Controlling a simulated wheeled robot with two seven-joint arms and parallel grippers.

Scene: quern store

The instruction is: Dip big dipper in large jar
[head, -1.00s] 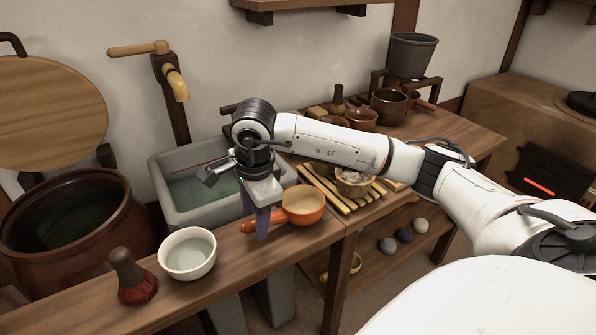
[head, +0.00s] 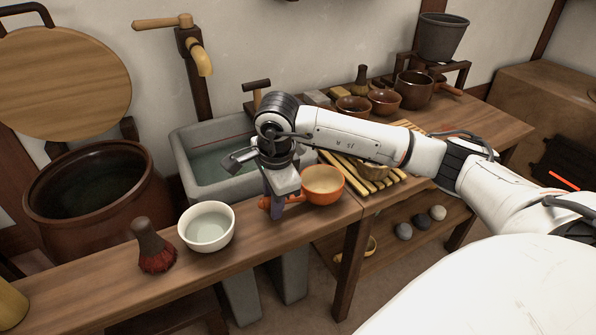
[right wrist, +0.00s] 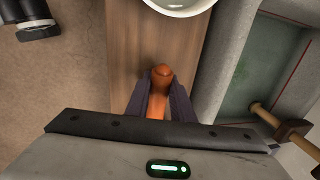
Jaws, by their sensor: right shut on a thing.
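The big dipper (head: 322,185) is an orange bowl with a pale inside. It is on the wooden bench beside the stone sink, its handle pointing left. My right gripper (head: 275,207) is shut on the orange handle; the right wrist view shows the handle (right wrist: 158,105) between its two fingers. The fingers hide part of the handle. I cannot tell whether the dipper touches the bench. The large jar (head: 150,205) is brown, wide-mouthed and dark inside, at the far left behind the bench.
A white bowl (head: 207,227) of water and a red-bristled brush (head: 154,247) stand on the bench between gripper and jar. The stone sink (head: 185,150) lies behind, with a wooden tap (head: 190,45) above. A round wooden lid (head: 65,80) is above the jar.

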